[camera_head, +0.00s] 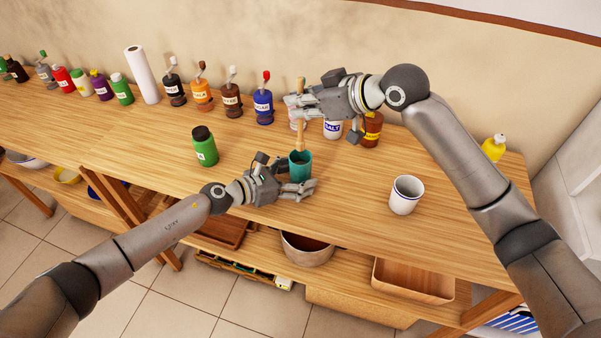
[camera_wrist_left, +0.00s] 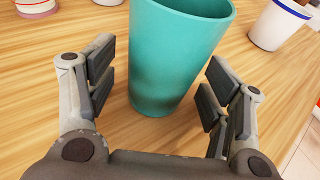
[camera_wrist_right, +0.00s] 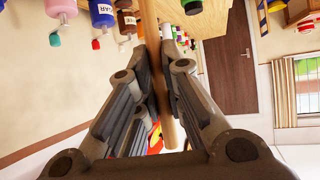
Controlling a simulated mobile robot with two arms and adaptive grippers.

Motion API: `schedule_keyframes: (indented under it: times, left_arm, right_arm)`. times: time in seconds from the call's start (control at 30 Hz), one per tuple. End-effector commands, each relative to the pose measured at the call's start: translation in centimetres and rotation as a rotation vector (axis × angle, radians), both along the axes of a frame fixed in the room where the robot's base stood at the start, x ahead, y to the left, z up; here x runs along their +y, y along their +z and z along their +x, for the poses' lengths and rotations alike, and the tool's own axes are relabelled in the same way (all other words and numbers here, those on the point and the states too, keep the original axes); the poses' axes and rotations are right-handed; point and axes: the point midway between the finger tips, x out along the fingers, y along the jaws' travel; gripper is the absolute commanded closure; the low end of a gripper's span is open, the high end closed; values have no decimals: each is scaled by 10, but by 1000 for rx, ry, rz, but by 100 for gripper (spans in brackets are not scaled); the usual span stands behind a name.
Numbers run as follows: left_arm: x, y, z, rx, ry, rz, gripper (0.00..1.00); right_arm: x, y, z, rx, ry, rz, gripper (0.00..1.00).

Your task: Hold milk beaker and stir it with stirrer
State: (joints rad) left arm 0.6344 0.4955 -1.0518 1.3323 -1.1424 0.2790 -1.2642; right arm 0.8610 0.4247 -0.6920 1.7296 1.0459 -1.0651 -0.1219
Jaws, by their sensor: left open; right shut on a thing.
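A teal beaker (camera_head: 300,168) stands upright on the wooden table, near its front edge. My left gripper (camera_head: 304,176) is open, with its fingers on either side of the beaker. In the left wrist view the teal beaker (camera_wrist_left: 172,60) sits between the spread finger pads (camera_wrist_left: 158,95), with gaps on both sides. My right gripper (camera_head: 297,107) is shut on a wooden stirrer (camera_head: 300,140) above the beaker. The stirrer is nearly upright, its lower end at the beaker's mouth; I cannot tell how deep it reaches. It also shows between the fingers in the right wrist view (camera_wrist_right: 158,70).
A white cup (camera_head: 405,195) stands to the right on the table. A green bottle (camera_head: 204,147) stands to the left. Several bottles, a paper roll (camera_head: 142,75) and a salt jar (camera_head: 333,128) line the back by the wall. A yellow bottle (camera_head: 494,148) is at the far right.

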Motion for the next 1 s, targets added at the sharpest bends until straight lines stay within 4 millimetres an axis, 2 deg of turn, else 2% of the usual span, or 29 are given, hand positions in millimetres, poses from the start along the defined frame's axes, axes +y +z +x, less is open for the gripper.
schedule_keyframes:
  times: [0.27,0.7,1.0]
  left_arm:
    - [16,4,-10,1,1,2,27]
    - [78,28,-53,1,2,1,27]
    - [95,35,-65,1,-1,1,27]
  right_arm:
    - [0,0,0,0,0,0,100]
    - [0,0,0,0,0,0,100]
    - [0,0,0,0,0,0,100]
